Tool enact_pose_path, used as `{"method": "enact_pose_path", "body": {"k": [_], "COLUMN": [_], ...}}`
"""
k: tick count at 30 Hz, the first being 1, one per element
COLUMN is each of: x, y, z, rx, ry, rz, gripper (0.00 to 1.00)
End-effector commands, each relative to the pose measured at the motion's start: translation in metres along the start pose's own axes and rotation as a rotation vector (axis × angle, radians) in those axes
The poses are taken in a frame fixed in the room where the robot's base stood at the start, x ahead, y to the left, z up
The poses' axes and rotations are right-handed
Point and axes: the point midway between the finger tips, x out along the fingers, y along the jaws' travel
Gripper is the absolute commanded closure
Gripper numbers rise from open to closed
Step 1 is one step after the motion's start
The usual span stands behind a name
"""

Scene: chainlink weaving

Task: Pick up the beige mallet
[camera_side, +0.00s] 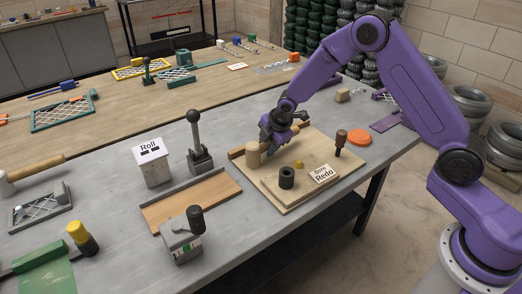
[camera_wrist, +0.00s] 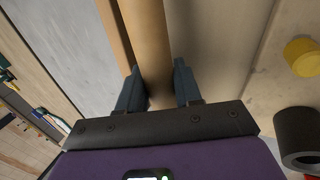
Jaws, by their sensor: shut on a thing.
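The beige mallet (camera_side: 252,153) is on the wooden board at the middle of the bench; its pale cylindrical end shows in the side view, and my gripper hides part of the rest. My gripper (camera_side: 270,143) is low over the board, right at the mallet. In the wrist view, the mallet's long tan shaft (camera_wrist: 149,40) runs up between the two dark fingers of my gripper (camera_wrist: 158,88), which are shut on it. I cannot tell whether the mallet still touches the board.
A lever tool (camera_side: 198,145) stands to the left.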

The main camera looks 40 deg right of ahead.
Motion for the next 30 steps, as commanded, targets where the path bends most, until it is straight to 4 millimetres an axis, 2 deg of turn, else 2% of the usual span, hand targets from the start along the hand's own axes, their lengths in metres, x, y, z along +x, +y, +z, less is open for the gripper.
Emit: {"method": "enact_pose_path", "body": {"k": [8, 12, 23, 30], "x": [-0.015, -0.035, -0.109, -0.144], "y": [0.008, 0.013, -0.013, -0.049], "z": [0.0, 0.0, 0.003, 0.005], "rx": [0.002, 0.001, 0.0, 0.0], "ry": [0.0, 0.002, 0.002, 0.002], "rz": [0.006, 0.006, 0.007, 0.005], "gripper": [1.0, 1.0, 1.0, 1.0]}}
